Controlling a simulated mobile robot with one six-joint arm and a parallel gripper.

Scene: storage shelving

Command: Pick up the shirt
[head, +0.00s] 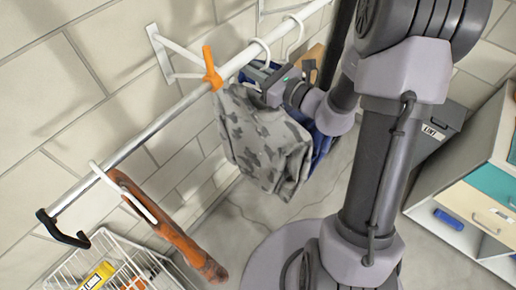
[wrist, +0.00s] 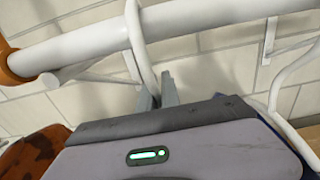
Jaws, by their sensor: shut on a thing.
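A grey camouflage shirt (head: 262,140) hangs below the rail in the head view, in front of a blue garment (head: 322,147). My gripper (head: 264,82) is at the top of the shirt, just under the rail. In the wrist view, my gripper's fingers (wrist: 157,92) are shut around the lower hook of a white hanger (wrist: 139,40). The hook still loops over the rail and also shows in the head view (head: 264,48). The gripper's body hides the hanger's lower part and the shirt in the wrist view.
The metal rail (head: 150,149) runs diagonally along the tiled wall. An orange piece (head: 212,68) is on it. A brown item (head: 172,232) hangs farther left, above a white wire basket (head: 115,262). Another white hanger (head: 295,35) is close on the right. Drawers (head: 470,213) stand at right.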

